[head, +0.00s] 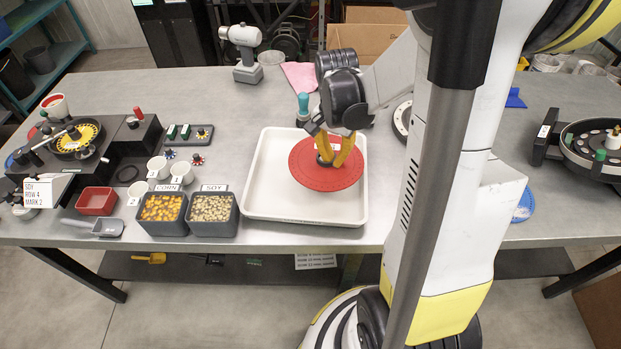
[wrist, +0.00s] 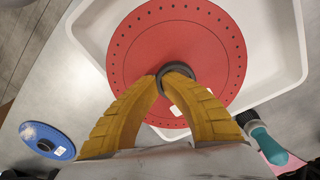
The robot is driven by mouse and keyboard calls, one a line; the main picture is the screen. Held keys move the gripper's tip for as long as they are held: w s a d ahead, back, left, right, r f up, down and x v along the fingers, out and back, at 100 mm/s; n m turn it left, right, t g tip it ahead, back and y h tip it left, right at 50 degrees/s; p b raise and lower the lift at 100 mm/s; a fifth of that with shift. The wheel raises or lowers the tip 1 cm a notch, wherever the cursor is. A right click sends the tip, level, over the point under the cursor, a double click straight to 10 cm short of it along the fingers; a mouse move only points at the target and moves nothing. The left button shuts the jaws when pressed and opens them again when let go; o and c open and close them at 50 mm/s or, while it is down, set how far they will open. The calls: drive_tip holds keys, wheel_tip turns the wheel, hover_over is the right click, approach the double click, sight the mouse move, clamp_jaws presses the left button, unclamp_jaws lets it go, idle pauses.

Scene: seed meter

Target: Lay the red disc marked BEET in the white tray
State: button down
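The red disc (head: 318,178) is a flat round plate with a ring of small holes near its edge and a dark hub in the middle. Its label is too small to read. The white tray (head: 262,205) lies on the table under the disc. My gripper (head: 325,158) points down with its yellow fingers closed on the hub. In the wrist view the fingertips (wrist: 175,75) meet at the hub, and the disc (wrist: 140,50) covers part of the tray's rim (wrist: 290,80). The disc looks level and over the tray; whether it touches the tray I cannot tell.
CORN (head: 162,228) and SOY (head: 210,230) bins stand just left of the tray. A teal-handled tool (head: 303,103) and pink cloth (head: 300,75) lie behind it. A blue disc (head: 523,207) is right of my arm. A black seed meter (head: 85,140) stands at the left.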

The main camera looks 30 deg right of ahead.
sight(316, 162)
drive_tip(key=w+a+f, duration=0.1)
drive_tip(key=w+a+f+b, duration=0.1)
drive_tip(key=a+f, duration=0.1)
drive_tip(key=shift+w+a, duration=0.25)
drive_tip(key=shift+w, duration=0.1)
wheel_tip(316, 162, down, 4)
drive_tip(key=shift+r+b, duration=0.1)
drive_tip(key=shift+b, duration=0.95)
drive_tip(key=shift+r, duration=0.1)
drive_tip(key=c, duration=2)
unclamp_jaws()
drive_tip(key=shift+f, duration=0.2)
drive_tip(key=o, duration=0.4)
drive_tip(key=shift+r, duration=0.1)
